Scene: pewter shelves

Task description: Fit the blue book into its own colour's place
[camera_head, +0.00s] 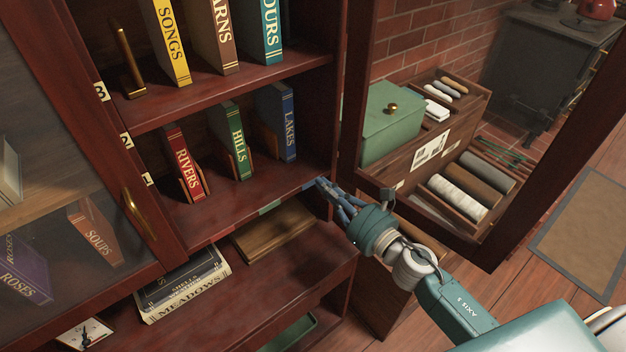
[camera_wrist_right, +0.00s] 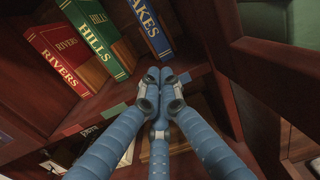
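The blue book LAKES (camera_head: 288,122) stands upright on the middle shelf, right of the green book HILLS (camera_head: 237,142) and the red book RIVERS (camera_head: 184,165). A blue strip (camera_head: 309,184) marks the shelf edge in front of it. My right gripper (camera_head: 324,186) is at that edge, below and right of the blue book. In the right wrist view, its fingertips (camera_wrist_right: 160,77) are together just below LAKES (camera_wrist_right: 150,25), with no object visible between them; whether they touch the book is unclear. My left gripper is not in view.
Wooden dividers (camera_head: 269,139) stand beside the books. The cabinet's right side panel (camera_head: 347,110) is close to my right gripper. A glass door (camera_head: 60,150) is at the left. Below lie stacked books (camera_head: 185,285) and a wooden board (camera_head: 275,232).

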